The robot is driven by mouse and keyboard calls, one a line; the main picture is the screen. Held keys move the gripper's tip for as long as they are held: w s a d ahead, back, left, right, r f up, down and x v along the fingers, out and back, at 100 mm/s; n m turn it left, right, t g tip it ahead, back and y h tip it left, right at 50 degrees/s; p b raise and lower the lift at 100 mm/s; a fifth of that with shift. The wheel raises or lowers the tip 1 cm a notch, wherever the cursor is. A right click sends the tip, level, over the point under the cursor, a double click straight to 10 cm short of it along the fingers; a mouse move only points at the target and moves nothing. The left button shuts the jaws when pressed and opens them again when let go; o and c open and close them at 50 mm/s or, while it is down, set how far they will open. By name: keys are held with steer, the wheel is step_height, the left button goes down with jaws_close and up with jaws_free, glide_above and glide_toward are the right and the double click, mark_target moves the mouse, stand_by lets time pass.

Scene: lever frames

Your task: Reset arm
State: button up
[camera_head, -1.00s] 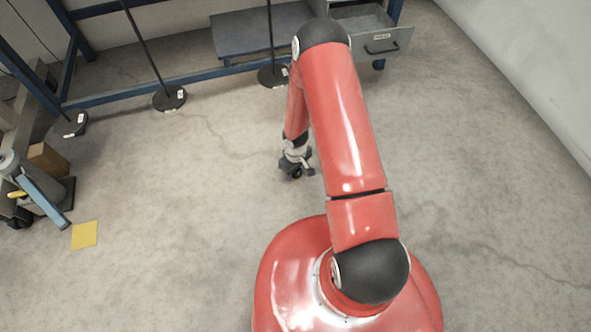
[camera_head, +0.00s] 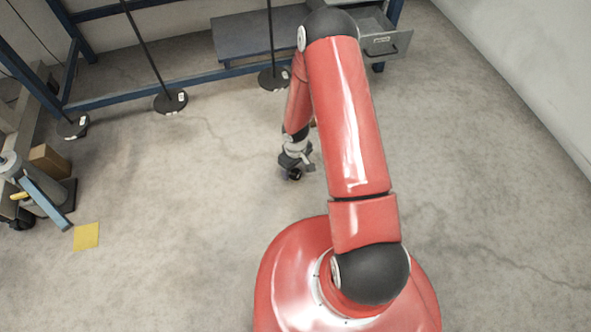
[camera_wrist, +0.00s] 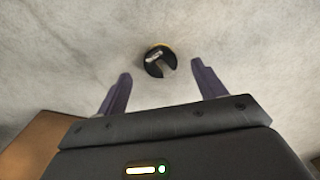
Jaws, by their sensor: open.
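My red arm reaches forward from my base in the head view and bends down at the elbow. My gripper (camera_head: 295,172) hangs low over the bare floor, partly hidden by its own wrist. In the wrist view the two purple fingers of my gripper (camera_wrist: 161,74) are spread apart with nothing held between them. A small round black thing (camera_wrist: 150,69) with a pale mark and a yellowish edge shows beyond and between the fingertips. I cannot tell what it is.
A blue frame (camera_head: 190,77) with black pole bases (camera_head: 170,102) stands at the back. A grey drawer (camera_head: 388,43) is open behind my elbow. A cart with a brown box (camera_head: 48,160) and a yellow floor square (camera_head: 86,236) are left. The floor right is clear.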

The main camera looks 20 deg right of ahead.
steer(key=shift+r+p, duration=0.3)
steer(key=shift+r, duration=1.7)
steer(key=d+r+m+t+h+p, duration=0.25)
steer(key=r+p, duration=0.25)
steer(key=r, duration=2.6)
steer(key=s+r+m+t+p, duration=0.1)
steer(key=s+r+p, duration=0.1)
steer(key=s+r, duration=0.4)
steer(key=s+r+m+t+y+p, duration=0.1)
steer(key=s+r, duration=0.6)
steer(key=r, duration=0.7)
steer(key=shift+a+r+m+p, duration=0.25)
steer(key=shift+a+m+p, duration=0.1)
steer(key=shift+p, duration=0.3)
steer(key=shift+m+t+y, duration=0.3)
steer(key=shift+t+y, duration=0.25)
steer(key=shift+y, duration=0.2)
steer(key=s+r, duration=0.1)
steer(key=s, duration=0.1)
steer(key=s+a+r+p, duration=0.1)
steer(key=s+r, duration=0.2)
steer(key=s, duration=0.2)
steer(key=shift+s+a+r+p, duration=0.1)
steer(key=shift+a+r+p, duration=0.2)
steer(key=shift+a, duration=0.1)
steer(key=shift+s, duration=0.2)
